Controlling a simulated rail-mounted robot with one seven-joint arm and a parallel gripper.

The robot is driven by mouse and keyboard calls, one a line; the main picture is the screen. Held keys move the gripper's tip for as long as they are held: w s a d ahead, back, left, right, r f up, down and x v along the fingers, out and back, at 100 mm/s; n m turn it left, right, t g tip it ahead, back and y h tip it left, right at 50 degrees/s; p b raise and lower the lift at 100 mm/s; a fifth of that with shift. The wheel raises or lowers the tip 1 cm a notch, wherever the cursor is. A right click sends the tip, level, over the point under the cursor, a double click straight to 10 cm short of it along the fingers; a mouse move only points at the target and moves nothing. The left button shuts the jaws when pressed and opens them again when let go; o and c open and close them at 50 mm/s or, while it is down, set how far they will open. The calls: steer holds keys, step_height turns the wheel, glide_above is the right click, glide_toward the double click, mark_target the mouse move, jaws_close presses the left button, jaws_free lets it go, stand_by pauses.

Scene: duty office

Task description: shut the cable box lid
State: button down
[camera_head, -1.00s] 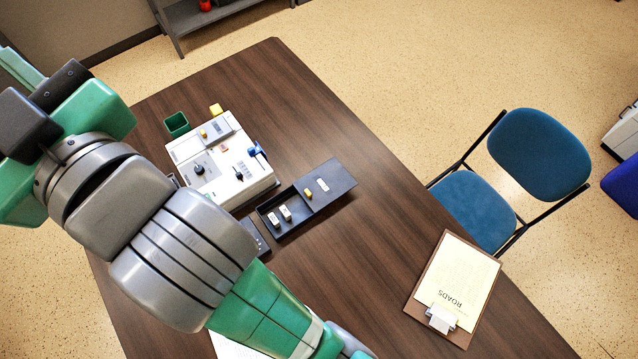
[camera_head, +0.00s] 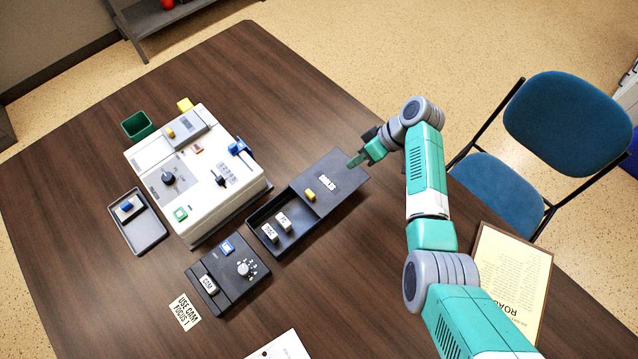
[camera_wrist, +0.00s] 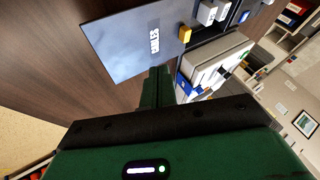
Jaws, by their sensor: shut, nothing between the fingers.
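The cable box (camera_head: 262,243) is a dark tray on the table, its near-left part open with two white labelled plugs (camera_head: 283,221) inside. Its dark lid (camera_head: 343,188) extends to the upper right, with a yellow knob (camera_head: 309,195) and a white label. In the wrist view the lid (camera_wrist: 120,45) and yellow knob (camera_wrist: 184,34) lie beyond the fingers. My gripper (camera_head: 357,160) is shut and empty beside the lid's far right end. Its fingers (camera_wrist: 158,82) also show in the wrist view. I cannot tell whether they touch the lid.
A white console (camera_head: 205,150) stands left of the box. A dark knob unit (camera_head: 232,275), a small tray (camera_head: 150,237) and a green cup (camera_head: 137,125) are nearby. A clipboard (camera_head: 505,275) and blue chair (camera_head: 565,125) are at right. Bare table lies behind the box.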

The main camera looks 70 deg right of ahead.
steer(key=b, duration=0.2)
glide_toward(321, 191)
steer(key=w+f, duration=0.1)
steer(key=f, duration=0.1)
steer(key=w+d+f, duration=0.1)
steer(key=w+f, duration=0.1)
steer(key=shift+w, duration=0.15)
steer(key=w+a, duration=0.1)
steer(key=a+p, duration=0.1)
steer(key=a, duration=0.1)
steer(key=shift+w, duration=0.4)
steer(key=shift+w+a+f, duration=0.1)
steer(key=shift+w+a, duration=0.1)
steer(key=shift+a, duration=0.1)
